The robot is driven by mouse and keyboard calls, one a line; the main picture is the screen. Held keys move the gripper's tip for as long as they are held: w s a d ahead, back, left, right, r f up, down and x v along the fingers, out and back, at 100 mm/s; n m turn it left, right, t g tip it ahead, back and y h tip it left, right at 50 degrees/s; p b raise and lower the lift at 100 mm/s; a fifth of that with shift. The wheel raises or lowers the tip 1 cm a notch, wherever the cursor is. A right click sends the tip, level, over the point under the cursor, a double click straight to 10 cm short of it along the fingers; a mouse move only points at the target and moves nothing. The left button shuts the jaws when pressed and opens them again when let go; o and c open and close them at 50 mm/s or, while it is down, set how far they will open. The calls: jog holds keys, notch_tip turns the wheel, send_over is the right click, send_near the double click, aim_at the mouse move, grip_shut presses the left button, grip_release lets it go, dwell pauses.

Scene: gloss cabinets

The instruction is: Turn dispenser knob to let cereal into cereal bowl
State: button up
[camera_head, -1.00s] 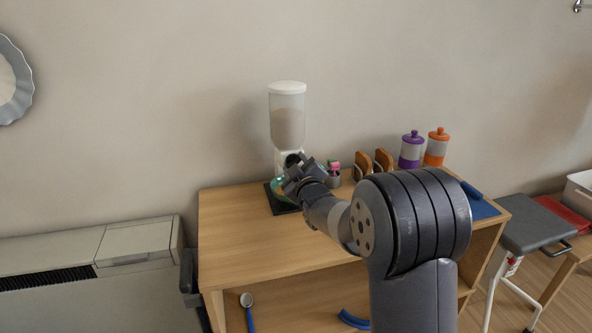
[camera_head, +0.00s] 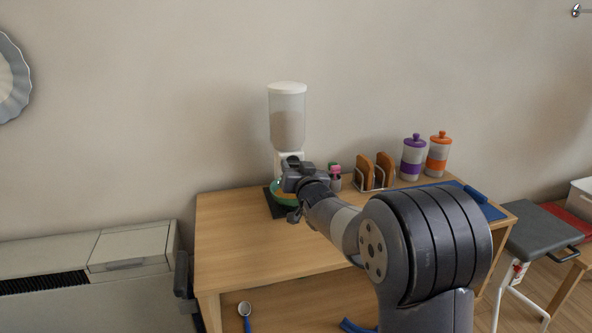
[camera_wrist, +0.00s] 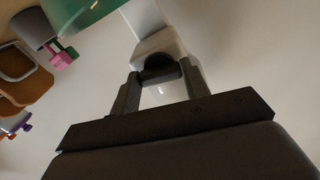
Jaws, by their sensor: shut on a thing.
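My gripper (camera_wrist: 158,82) is shut on this knob; in the head view my gripper (camera_head: 291,172) hides the knob. The green cereal bowl (camera_head: 281,186) is below the dispenser, partly hidden by my gripper, and its edge also shows in the wrist view (camera_wrist: 85,13). I cannot see what the bowl holds.
Right of the dispenser are a small holder with pink and green items (camera_head: 335,174), a rack of bread slices (camera_head: 374,172), a purple-lidded jar (camera_head: 412,160) and an orange-lidded jar (camera_head: 438,155). The wooden tabletop (camera_head: 250,240) is clear at front left.

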jog(key=m, duration=0.5)
jog(key=shift+m, duration=0.3)
jog(key=m+p, duration=0.1)
jog(key=m, duration=0.4)
jog(key=shift+m, duration=0.3)
jog(key=o, duration=1)
jog(key=shift+s, duration=0.1)
jog(key=v, duration=1)
jog(key=shift+s+d, duration=0.1)
jog(key=shift+s, duration=0.15)
